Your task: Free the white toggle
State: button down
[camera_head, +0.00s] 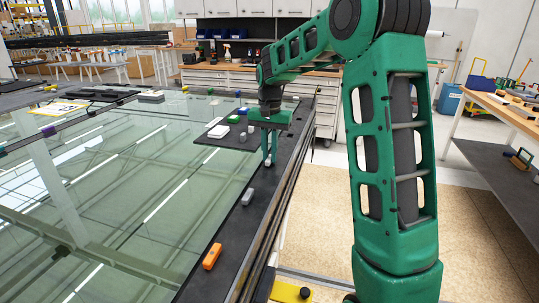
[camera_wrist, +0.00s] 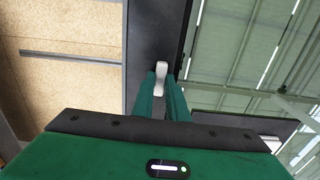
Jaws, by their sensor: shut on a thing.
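The white toggle (camera_head: 268,164) sits on the dark border (camera_head: 229,222) along the right side of the glazed frame. My gripper (camera_head: 268,157) reaches down from above, with its green fingers shut on the toggle. In the wrist view, the pale toggle (camera_wrist: 161,76) shows between the two green fingertips (camera_wrist: 160,84), and its far end sticks out past them. The fingers hide part of its sides. I cannot tell whether the toggle is still fixed to the border.
On the same border are an orange toggle (camera_head: 212,256) and a grey toggle (camera_head: 248,197) nearer me. Farther off are small grey pieces and a green one (camera_head: 234,119). The glass (camera_head: 110,215) lies left. Open floor (camera_head: 323,215) lies right, with a workbench (camera_head: 507,115) beyond.

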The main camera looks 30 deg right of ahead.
aim_at(269, 157)
jog(key=shift+w+r, duration=0.15)
jog(key=shift+w, duration=0.05)
jog(key=c, duration=1.8)
grip_release()
jog(key=shift+c, duration=0.2)
jog(key=shift+o, duration=0.5)
jog(key=shift+s, duration=0.1)
notch_tip(269, 157, up, 11)
jog(key=shift+f, duration=0.2)
